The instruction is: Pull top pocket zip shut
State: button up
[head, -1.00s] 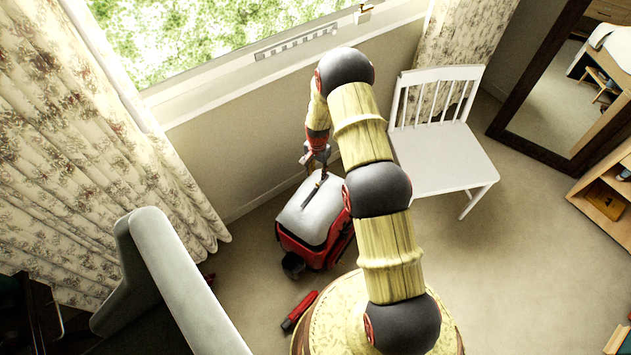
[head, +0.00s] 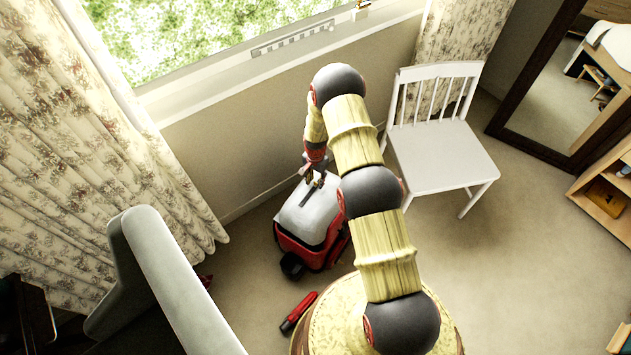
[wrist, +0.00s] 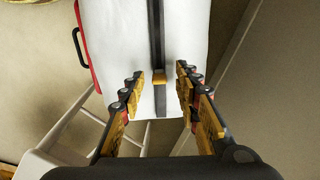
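The red suitcase (head: 300,252) with a light grey-white top (head: 308,216) stands on the carpet by the wall under the window. In the wrist view its pale top (wrist: 188,40) fills the upper middle. A dark zip strip (wrist: 156,35) runs down it, with a small yellow-orange pull tab (wrist: 160,78) on it. My gripper (wrist: 160,80) is open, its fingers apart on either side of the strip and the tab, touching neither as far as I can see. In the head view my gripper (head: 315,176) is over the back end of the suitcase top.
A white chair (head: 440,160) stands right of the suitcase. A grey sofa-like back (head: 170,270) is at the left. A red object (head: 298,312) lies on the floor near the suitcase. The wall is close behind my gripper.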

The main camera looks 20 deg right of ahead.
jog(key=shift+c, duration=1.2)
grip_shut()
